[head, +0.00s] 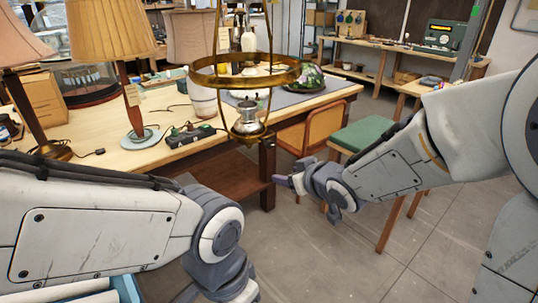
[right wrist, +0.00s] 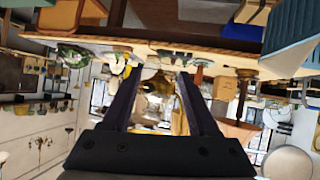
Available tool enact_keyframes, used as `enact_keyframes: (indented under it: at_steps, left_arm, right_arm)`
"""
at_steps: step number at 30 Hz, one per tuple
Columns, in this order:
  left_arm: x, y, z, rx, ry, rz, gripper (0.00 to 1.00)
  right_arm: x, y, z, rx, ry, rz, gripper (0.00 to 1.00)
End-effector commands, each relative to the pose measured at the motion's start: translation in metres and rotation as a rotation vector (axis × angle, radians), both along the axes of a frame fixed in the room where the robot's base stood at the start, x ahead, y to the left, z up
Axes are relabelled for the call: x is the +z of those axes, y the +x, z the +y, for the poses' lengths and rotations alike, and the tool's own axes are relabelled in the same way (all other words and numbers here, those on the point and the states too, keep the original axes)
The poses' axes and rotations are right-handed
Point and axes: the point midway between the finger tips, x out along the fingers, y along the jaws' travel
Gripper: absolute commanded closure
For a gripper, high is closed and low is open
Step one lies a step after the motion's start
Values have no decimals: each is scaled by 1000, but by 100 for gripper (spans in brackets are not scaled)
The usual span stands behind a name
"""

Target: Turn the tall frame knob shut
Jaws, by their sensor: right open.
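A tall brass frame (head: 246,72) with a wide ring hangs over the table's front edge in the head view. A small metal lamp part (head: 247,118) sits in the cup at its lower end. I cannot make out its knob for certain. My right gripper (head: 283,181) is below and a little right of the frame, apart from it. In the right wrist view its jaws (right wrist: 155,82) are open with nothing held between them; blurred brass shapes (right wrist: 178,112) show beyond. My left arm comes in from the left, but its gripper is cut off at the bottom.
The wooden table (head: 130,155) holds shaded lamps (head: 110,30), a dark power strip (head: 190,135) and a plant under glass (head: 304,78). The floor (head: 330,255) between my arms is clear.

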Motion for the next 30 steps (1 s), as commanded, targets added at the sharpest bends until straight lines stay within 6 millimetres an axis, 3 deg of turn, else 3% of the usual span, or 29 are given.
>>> enact_keyframes:
  at_steps: [1, 3, 10, 19, 30]
  left_arm:
    - [-20, 0, 0, 0, 0, 0, 50]
    - [-32, 0, 0, 0, 0, 0, 50]
    - [-56, 0, 0, -1, 0, 0, 50]
    - [-56, 0, 0, -1, 0, 0, 50]
    - [-42, 0, 0, 0, 0, 0, 50]
  right_arm:
    - [-13, 17, -6, 13, 47, -66, 40]
    - [-11, 34, -9, 55, 116, -159, 40]
    - [-1, 49, -17, 188, 312, -352, 40]
    - [8, 56, -10, 239, 376, -400, 40]
    - [8, 106, 34, 238, 375, -399, 40]
